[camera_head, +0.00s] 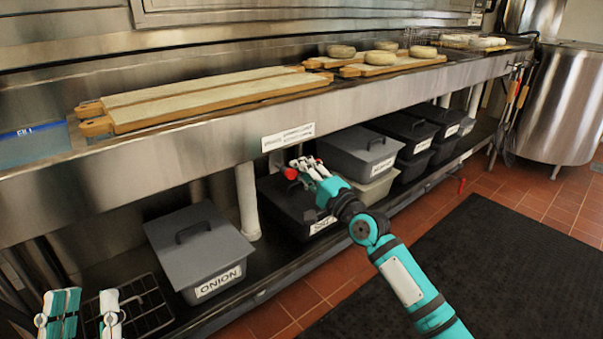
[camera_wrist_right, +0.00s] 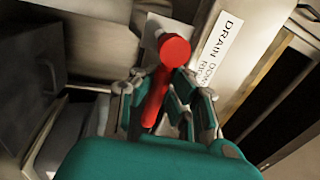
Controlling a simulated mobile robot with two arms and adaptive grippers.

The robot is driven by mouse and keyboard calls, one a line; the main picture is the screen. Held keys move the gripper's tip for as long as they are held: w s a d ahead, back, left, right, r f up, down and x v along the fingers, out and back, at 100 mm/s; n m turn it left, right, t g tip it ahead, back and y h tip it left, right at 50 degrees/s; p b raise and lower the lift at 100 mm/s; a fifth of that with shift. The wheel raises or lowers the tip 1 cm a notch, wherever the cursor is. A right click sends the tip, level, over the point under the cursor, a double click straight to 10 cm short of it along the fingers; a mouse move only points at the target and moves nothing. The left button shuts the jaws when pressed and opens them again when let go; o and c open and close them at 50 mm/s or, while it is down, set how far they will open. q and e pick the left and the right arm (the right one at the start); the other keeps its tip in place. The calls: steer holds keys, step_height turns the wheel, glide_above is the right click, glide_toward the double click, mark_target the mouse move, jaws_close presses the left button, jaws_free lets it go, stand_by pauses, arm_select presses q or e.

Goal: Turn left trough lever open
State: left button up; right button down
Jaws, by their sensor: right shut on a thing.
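The red trough lever (camera_wrist_right: 160,80) shows in the right wrist view, with a round red knob and a red shaft between my fingers. In the head view its red knob (camera_head: 290,173) sits under the trough's front edge, below a white label. My right gripper (camera_wrist_right: 158,108) is shut on the lever's shaft; it also shows in the head view (camera_head: 312,172), where the fingers partly hide the lever. My left gripper (camera_head: 84,314) is at the lower left of the head view, fingers wide apart and empty, far from the lever.
The steel trough (camera_head: 215,135) bears wooden boards (camera_head: 200,95), some with bagels. Below it, a shelf holds lidded bins, such as the grey onion bin (camera_head: 200,250), and a wire rack (camera_head: 140,305). Another small red part (camera_head: 461,185) shows further right. A black mat (camera_head: 500,270) covers the floor.

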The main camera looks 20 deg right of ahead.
steer(key=shift+a+f, duration=0.1)
steer(key=shift+f, duration=0.3)
steer(key=c, duration=1.4)
jaws_free()
steer(key=shift+s+r, duration=0.2)
steer(key=shift+o, duration=0.7)
steer(key=shift+r, duration=0.15)
steer(key=v, duration=1.2)
